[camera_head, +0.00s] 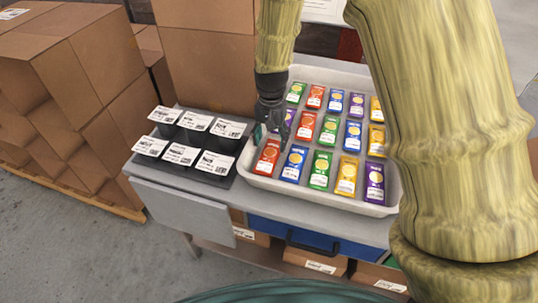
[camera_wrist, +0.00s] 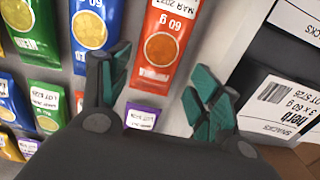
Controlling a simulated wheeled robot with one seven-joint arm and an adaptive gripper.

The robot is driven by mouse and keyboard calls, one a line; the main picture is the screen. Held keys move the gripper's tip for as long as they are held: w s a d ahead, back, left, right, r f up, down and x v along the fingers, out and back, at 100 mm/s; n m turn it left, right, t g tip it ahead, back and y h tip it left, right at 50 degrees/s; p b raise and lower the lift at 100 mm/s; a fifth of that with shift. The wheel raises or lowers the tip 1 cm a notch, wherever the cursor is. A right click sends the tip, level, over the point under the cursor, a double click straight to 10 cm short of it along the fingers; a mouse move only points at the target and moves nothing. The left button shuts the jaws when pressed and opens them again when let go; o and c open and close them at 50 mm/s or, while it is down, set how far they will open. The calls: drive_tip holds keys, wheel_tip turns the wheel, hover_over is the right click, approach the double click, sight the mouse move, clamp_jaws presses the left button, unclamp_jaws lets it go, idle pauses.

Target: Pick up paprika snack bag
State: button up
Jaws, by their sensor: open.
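The paprika snack bag (camera_head: 267,157) is red with a round orange picture. It lies at the front left of the white tray (camera_head: 330,200). The wrist view shows a red bag (camera_wrist: 165,40) with a paprika label, just beyond my fingertips and roughly between them. My gripper (camera_head: 268,133) points down over the tray's left side, close behind the front red bag. In the wrist view my gripper (camera_wrist: 160,88) is open, with nothing between its teal fingers. A purple bag (camera_wrist: 141,117) shows partly behind the fingers. Other red bags (camera_head: 306,127) lie further back.
Blue (camera_head: 293,163), green (camera_head: 320,170), yellow (camera_head: 347,175) and purple bags lie in rows close beside the red one. The tray's raised left wall is near my gripper. A dark tray of black, white-labelled boxes (camera_head: 213,163) stands left. Stacked cartons (camera_head: 75,80) stand further left.

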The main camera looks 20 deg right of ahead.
sight(272, 148)
drive_tip(key=shift+s+d+f+p, duration=0.15)
drive_tip(key=shift+s+f+p, duration=0.4)
drive_tip(key=shift+f, duration=0.25)
drive_tip(key=shift+w+f, duration=0.2)
drive_tip(key=shift+f, duration=0.45)
drive_tip(key=shift+w+f, duration=0.2)
drive_tip(key=shift+f, duration=0.4)
drive_tip(key=shift+s, duration=0.2)
drive_tip(key=c, duration=0.8)
